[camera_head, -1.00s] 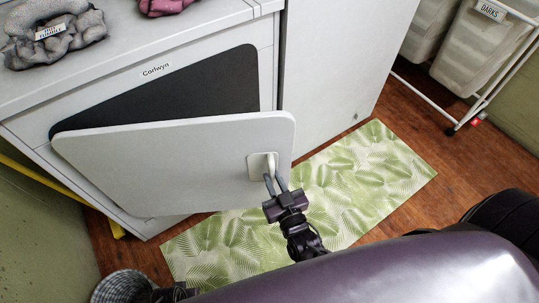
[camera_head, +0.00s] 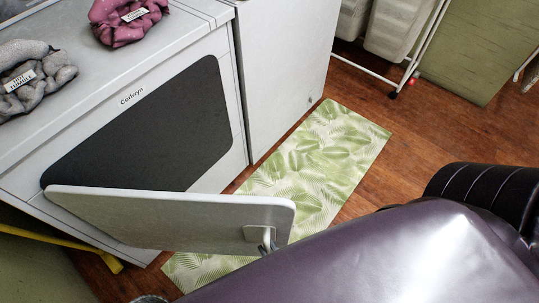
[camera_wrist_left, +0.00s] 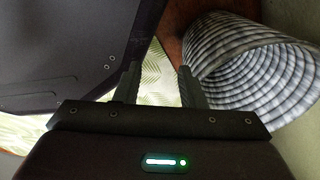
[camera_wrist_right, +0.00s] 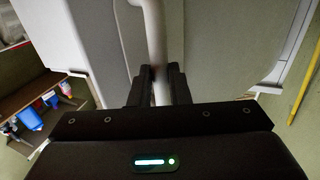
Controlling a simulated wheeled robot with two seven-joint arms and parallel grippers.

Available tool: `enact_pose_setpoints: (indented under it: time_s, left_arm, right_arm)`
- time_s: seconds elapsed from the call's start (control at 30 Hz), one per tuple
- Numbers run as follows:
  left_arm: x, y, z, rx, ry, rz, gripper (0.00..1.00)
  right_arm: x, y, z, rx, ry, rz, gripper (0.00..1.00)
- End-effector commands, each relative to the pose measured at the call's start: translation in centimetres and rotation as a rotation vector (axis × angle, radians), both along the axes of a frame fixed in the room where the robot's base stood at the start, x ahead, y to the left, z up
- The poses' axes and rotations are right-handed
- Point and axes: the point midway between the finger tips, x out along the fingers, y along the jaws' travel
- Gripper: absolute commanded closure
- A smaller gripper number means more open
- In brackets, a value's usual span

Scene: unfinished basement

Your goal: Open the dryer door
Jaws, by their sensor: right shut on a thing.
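A striped grey basket or hose (camera_wrist_left: 255,70) is close beside my left gripper. A green leaf-patterned mat (camera_head: 310,160) lies before the machines. A white cart (camera_head: 405,45) stands at the upper right. Grey (camera_head: 35,85) and maroon (camera_head: 125,20) cloths lie on top.

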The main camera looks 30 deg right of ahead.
Motion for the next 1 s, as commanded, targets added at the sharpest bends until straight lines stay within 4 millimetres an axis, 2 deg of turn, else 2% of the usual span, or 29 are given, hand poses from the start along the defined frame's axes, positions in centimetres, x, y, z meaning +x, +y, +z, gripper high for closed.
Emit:
enact_pose_setpoints:
  time_s: [0.03,0.4,0.43,0.6,0.87,1.0]
  left_arm:
    - [-0.1,0.0,0.0,0.000,0.000,0.000,0.64]
    - [-0.1,0.0,-0.1,0.000,0.001,0.000,0.64]
    - [-0.1,0.0,-0.1,0.000,0.001,0.000,0.64]
    - [-0.1,-0.1,-0.1,-0.002,0.001,0.001,0.64]
    - [-0.1,-0.1,-0.1,-0.001,0.000,0.001,0.64]
    - [-0.1,-0.1,-0.1,-0.001,0.001,0.001,0.64]
  right_arm:
    - [0.1,0.9,0.1,0.016,-0.002,0.011,1.00]
    - [0.0,1.0,0.1,0.017,-0.001,0.012,1.00]
    - [0.1,1.0,0.1,0.017,-0.001,0.012,0.83]
    - [0.0,0.8,0.1,0.014,-0.002,0.009,0.62]
    - [-0.2,0.6,0.0,0.010,0.000,0.007,0.62]
    - [-1.4,0.6,-0.1,0.009,0.004,0.008,0.62]
